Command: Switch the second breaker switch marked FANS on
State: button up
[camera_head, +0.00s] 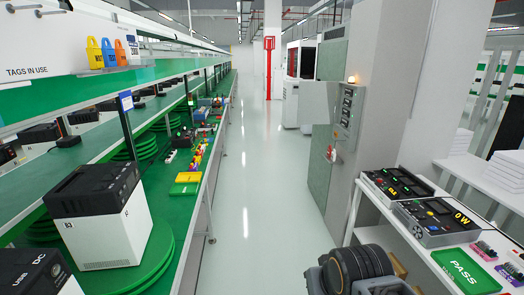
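A grey breaker panel (348,108) is mounted on the side of the grey pillar, right of the aisle. A column of small dark switches shows on it. They are too small to read, so I cannot tell which is marked FANS or how any switch is set. A pale grey plate that looks like an open door (318,102) stands out to its left. My gripper's fingers do not show.
A long green bench with turntables (156,262) and black-and-white boxes (105,215) runs along the left.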

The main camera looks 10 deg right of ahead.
aim_at(346, 103)
jog(key=i, duration=1.65)
jog(key=z, duration=1)
